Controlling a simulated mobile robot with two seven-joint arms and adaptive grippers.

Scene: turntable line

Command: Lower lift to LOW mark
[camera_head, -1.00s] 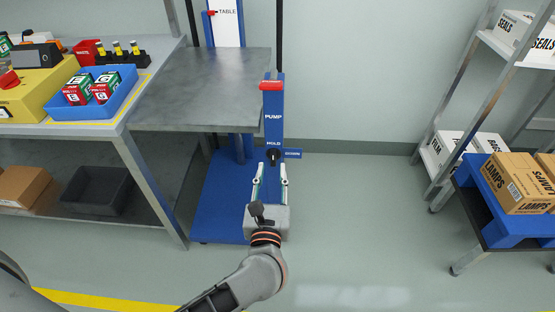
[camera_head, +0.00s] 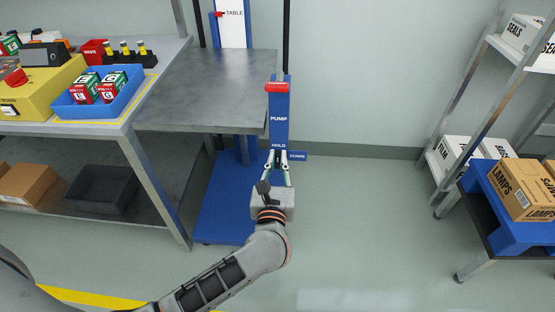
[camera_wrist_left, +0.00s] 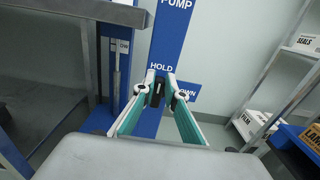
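The lift has a grey platform (camera_head: 205,85), about level with the workbench top, on a blue base (camera_head: 222,215). A blue control post (camera_head: 280,105) with a red-topped handle (camera_head: 277,87) reads PUMP, HOLD and DOWN. My left gripper (camera_head: 277,153) is at the HOLD label. In the left wrist view, its fingers (camera_wrist_left: 160,80) close around a black lever knob (camera_wrist_left: 155,92), which is mostly hidden in the head view. My right gripper is out of view.
The workbench at left carries a blue bin (camera_head: 98,95) with boxes, close to the platform. A grey crate (camera_head: 103,188) is on its lower shelf. The floor (camera_head: 370,220) between is clear.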

